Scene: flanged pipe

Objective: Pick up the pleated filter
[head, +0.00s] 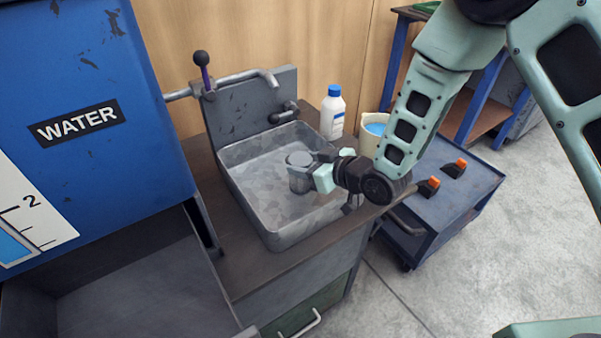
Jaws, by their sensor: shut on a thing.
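A short grey cylinder with a round, flat top, which I take to be the pleated filter (299,168), is upright in or over the metal sink (262,232). Its pleats cannot be made out at this size. My gripper (313,171) reaches in from the right and is shut on the side of the cylinder. The far finger is partly hidden. I cannot tell whether the cylinder's base touches the sink floor.
A lever tap (240,78) stands behind the sink. A white bottle with a blue cap (332,114) and a cream bucket (371,146) are beyond my gripper. A blue cart (458,192) is at right, a blue WATER tank (75,110) at left.

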